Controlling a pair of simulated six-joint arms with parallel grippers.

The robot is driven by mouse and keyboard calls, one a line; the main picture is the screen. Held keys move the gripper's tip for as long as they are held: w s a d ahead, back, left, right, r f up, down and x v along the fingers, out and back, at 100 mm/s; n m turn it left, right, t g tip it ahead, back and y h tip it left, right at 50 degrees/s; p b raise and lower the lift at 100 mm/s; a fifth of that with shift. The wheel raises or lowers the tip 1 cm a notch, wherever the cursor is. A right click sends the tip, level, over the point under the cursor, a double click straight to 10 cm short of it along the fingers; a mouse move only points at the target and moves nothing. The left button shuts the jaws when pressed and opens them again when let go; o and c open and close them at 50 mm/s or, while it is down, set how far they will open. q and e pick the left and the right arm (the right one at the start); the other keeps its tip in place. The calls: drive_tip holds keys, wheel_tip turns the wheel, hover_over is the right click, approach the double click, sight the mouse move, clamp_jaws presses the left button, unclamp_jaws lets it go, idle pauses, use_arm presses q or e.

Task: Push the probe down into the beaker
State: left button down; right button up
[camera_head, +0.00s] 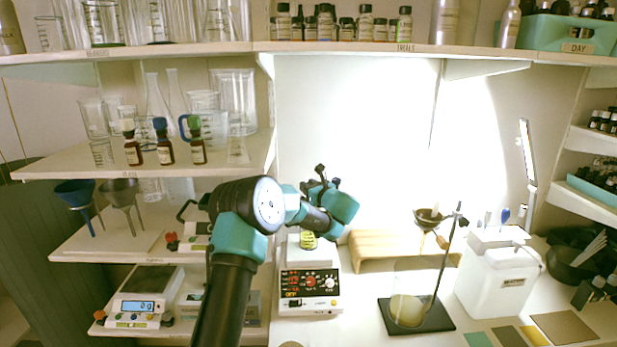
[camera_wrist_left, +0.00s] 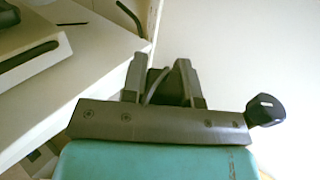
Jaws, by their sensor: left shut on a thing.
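My left gripper (camera_head: 322,182) is raised in the middle, above the control box (camera_head: 310,290) with red and white knobs. It is shut on a small dark piece, probably the probe; in the left wrist view a thin curved grey cable (camera_wrist_left: 154,86) shows between the fingers (camera_wrist_left: 160,72). The probe's tip cannot be made out. A glass beaker (camera_head: 407,309) with cloudy yellowish liquid stands on a black stand base, to the right of and below the gripper. A small yellow-green coiled or ringed thing (camera_head: 308,240) shows just below the gripper. My right gripper is not in view.
Shelves with glassware and bottles (camera_head: 165,145) crowd the left.

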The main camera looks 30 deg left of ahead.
use_arm(q)
drive_tip(key=shift+f, duration=0.4)
drive_tip(key=c, duration=1.2)
unclamp_jaws()
drive_tip(key=o, duration=0.3)
drive_tip(key=shift+r, duration=0.1)
drive_tip(key=shift+d, duration=0.1)
drive_tip(key=v, duration=1.7)
drive_tip(key=shift+s+d, duration=0.1)
drive_tip(key=shift+s, duration=0.05)
